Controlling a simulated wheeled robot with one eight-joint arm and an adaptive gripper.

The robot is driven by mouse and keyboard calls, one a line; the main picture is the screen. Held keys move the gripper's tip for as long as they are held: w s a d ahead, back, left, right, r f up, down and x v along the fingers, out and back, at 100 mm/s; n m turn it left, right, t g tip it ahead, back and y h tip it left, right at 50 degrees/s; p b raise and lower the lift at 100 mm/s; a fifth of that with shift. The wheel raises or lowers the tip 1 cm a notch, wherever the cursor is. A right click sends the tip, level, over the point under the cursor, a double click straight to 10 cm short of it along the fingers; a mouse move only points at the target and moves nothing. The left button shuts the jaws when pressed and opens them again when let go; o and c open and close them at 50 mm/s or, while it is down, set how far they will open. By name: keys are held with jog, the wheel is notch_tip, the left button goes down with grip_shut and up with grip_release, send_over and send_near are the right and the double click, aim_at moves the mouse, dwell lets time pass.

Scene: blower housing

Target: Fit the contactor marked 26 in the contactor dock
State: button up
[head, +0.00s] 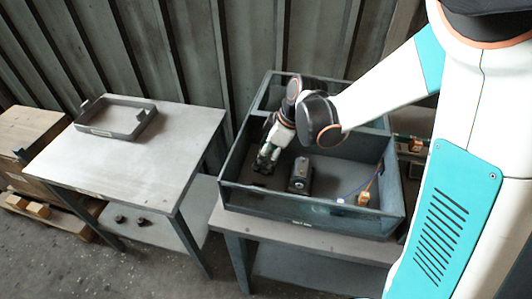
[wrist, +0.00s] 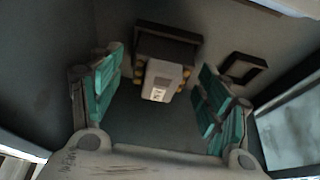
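My gripper (head: 268,156) reaches down into the left part of an open grey housing. In the wrist view my gripper (wrist: 160,100) is open, its teal-padded fingers wide apart with nothing between the pads. Beyond the fingertips a light grey block (wrist: 161,80) with a small white label stands at a dark frame (wrist: 167,43). Yellow parts show on both sides of the block. The label is too blurred to read, so I cannot tell if it is the contactor marked 26, or whether it is seated. The gripper largely hides this spot in the head view.
The housing (head: 285,203) has raised walls and stands on a table. Inside are a dark block (head: 300,176) and, at right, an orange-brown part (head: 364,198) beside a blue cable. A small empty square frame (wrist: 262,66) lies right. A grey tray (head: 118,132) sits on the left table.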

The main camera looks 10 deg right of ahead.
jog(key=v, duration=1.2)
jog(key=shift+s+d, duration=0.1)
jog(key=shift+s, duration=0.1)
jog(key=s+d+r+m+t+h, duration=0.2)
jog(key=s+d+m, duration=0.1)
jog(key=s+m, duration=0.3)
jog(key=s+d+r+m+t+h, duration=0.2)
jog(key=s+d+m+t, duration=0.1)
jog(key=s+m, duration=0.4)
jog(key=s+d, duration=0.1)
jog(key=s, duration=0.2)
jog(key=shift+m+t, duration=0.3)
jog(key=shift+s, duration=0.15)
jog(key=shift+c, duration=0.6)
